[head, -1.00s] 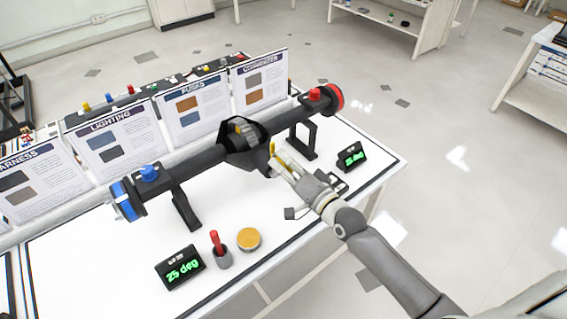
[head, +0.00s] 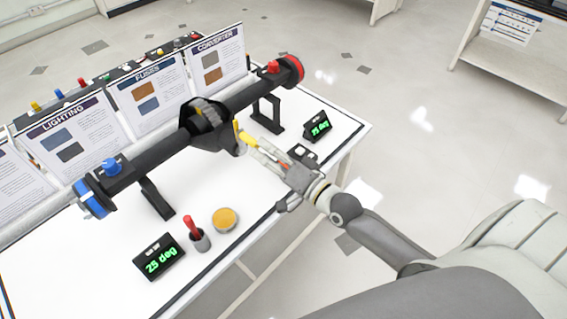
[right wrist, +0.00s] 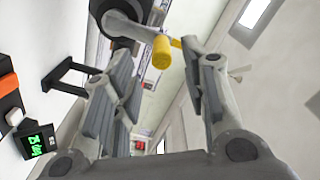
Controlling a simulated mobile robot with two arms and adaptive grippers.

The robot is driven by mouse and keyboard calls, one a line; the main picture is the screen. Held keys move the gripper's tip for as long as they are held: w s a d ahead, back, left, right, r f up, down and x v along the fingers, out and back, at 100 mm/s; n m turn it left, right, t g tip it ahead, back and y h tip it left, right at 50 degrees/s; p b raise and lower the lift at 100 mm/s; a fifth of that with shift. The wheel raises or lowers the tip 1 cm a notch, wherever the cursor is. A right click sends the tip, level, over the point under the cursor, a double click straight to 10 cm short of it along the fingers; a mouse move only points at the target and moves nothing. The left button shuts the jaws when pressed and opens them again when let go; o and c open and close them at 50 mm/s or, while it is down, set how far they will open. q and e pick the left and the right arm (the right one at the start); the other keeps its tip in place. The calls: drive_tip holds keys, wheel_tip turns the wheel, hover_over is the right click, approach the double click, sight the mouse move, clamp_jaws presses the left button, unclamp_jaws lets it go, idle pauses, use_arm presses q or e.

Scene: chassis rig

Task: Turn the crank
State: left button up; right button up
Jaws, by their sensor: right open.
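The crank has a yellow handle (head: 249,139) at the middle housing of a black axle (head: 236,108) that lies on stands across a white table. In the right wrist view the yellow handle (right wrist: 162,52) points toward me, beyond and between the fingertips. My right gripper (head: 262,151) is open, its fingers directed at the handle; it also shows open in the wrist view (right wrist: 161,72). I cannot tell whether a finger touches the handle. The near display (head: 160,258) reads 25 deg; a second display (head: 318,126) stands at the right. My left gripper is not in view.
Open floor lies to the right.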

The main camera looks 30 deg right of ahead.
drive_tip(key=v, duration=0.5)
drive_tip(key=shift+s+d, duration=0.1)
drive_tip(key=shift+s, duration=0.1)
idle(0.3)
